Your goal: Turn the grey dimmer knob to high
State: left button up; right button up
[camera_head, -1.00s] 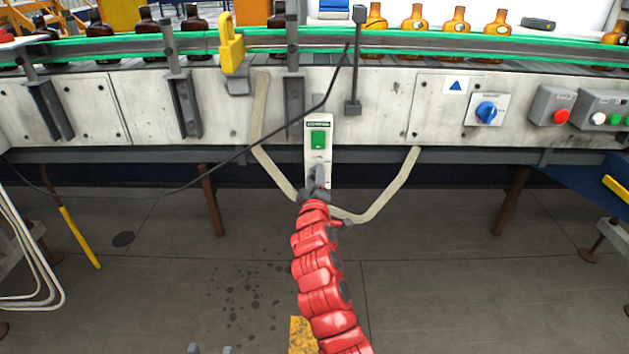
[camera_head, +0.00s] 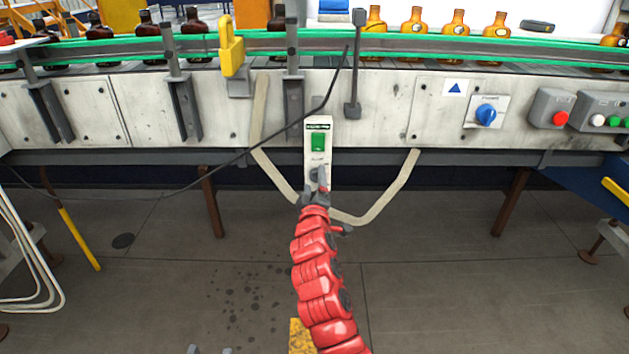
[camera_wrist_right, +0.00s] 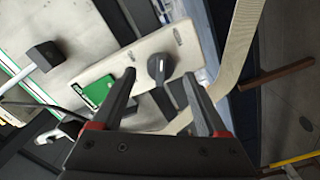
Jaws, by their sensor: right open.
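The grey dimmer knob (camera_wrist_right: 160,67) is a dark round knob with a bar-like grip on a narrow white panel (camera_wrist_right: 125,68). In the head view the panel (camera_head: 317,124) hangs on the conveyor's front, with the knob at its lower part, largely hidden by my right gripper (camera_head: 319,184). In the right wrist view my right gripper (camera_wrist_right: 160,76) is open, its two dark fingers on either side of the knob. Contact with the knob cannot be told. The knob's setting is hard to read. My left gripper is not in view.
A green switch (camera_head: 318,141) sits above the knob on the same panel. A blue rotary knob (camera_head: 486,115) and a red button (camera_head: 560,118) are farther right. A black cable (camera_head: 235,157) crosses towards the panel. A beige conduit (camera_head: 394,190) bends around below it.

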jog(key=s+p, duration=0.2)
jog(key=s, duration=1.4)
jog(key=shift+s, duration=0.2)
jog(key=shift+w+f, duration=0.1)
